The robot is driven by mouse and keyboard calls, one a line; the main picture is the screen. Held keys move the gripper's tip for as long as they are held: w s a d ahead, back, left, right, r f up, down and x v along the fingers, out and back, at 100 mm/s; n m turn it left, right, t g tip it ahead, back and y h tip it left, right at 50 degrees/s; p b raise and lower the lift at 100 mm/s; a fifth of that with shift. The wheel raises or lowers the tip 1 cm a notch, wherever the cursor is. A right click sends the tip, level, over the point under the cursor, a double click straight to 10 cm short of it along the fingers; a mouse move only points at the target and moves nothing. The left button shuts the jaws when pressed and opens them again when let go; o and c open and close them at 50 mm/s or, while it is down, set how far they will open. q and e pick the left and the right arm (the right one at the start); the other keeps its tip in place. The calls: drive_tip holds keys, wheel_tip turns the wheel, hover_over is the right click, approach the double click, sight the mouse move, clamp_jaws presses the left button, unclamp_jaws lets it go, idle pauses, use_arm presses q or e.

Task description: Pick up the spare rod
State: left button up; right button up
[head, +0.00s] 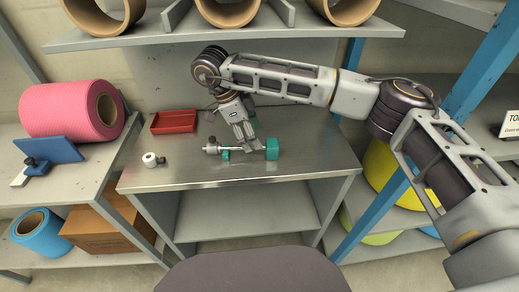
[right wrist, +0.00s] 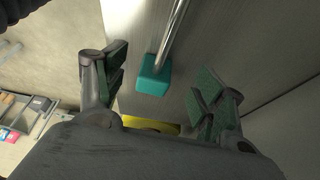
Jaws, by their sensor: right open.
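The spare rod (head: 238,150) is a thin metal bar lying left to right over the steel table. A teal block (head: 272,148) is at its right end, and a smaller teal block (head: 225,155) is near its left part. A dark and grey fitting (head: 211,149) is at its left end. My right gripper (head: 245,134) is above the rod's middle, pointing down, open and empty. In the right wrist view the rod (right wrist: 174,36) and a teal block (right wrist: 152,78) show between the spread fingers. The fingers partly hide the rod in the head view. My left gripper is out of view.
The steel table (head: 180,175) holds a red tray (head: 174,122) at the back left and a small white roll (head: 150,159) at its left. A shelf with cardboard tubes (head: 228,10) hangs above. Side racks hold a pink roll (head: 70,110) and yellow rolls (head: 385,170).

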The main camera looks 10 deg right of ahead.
sight(272, 148)
drive_tip(key=shift+x, duration=0.85)
drive_tip(key=x, duration=0.2)
drive_tip(key=shift+d+f+b, duration=0.1)
drive_tip(key=shift+f+b, duration=0.15)
drive_tip(key=shift+b, duration=0.1)
drive_tip(key=shift+d+f, duration=0.1)
drive_tip(key=shift+f, duration=0.3)
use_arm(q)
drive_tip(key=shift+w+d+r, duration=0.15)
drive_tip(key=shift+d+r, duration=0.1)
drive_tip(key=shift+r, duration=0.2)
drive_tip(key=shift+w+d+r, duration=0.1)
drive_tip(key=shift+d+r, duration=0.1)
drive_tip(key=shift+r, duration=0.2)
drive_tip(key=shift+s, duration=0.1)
use_arm(e)
drive_tip(key=shift+c, duration=0.4)
drive_tip(key=c, duration=1.3)
drive_tip(key=shift+c, duration=0.2)
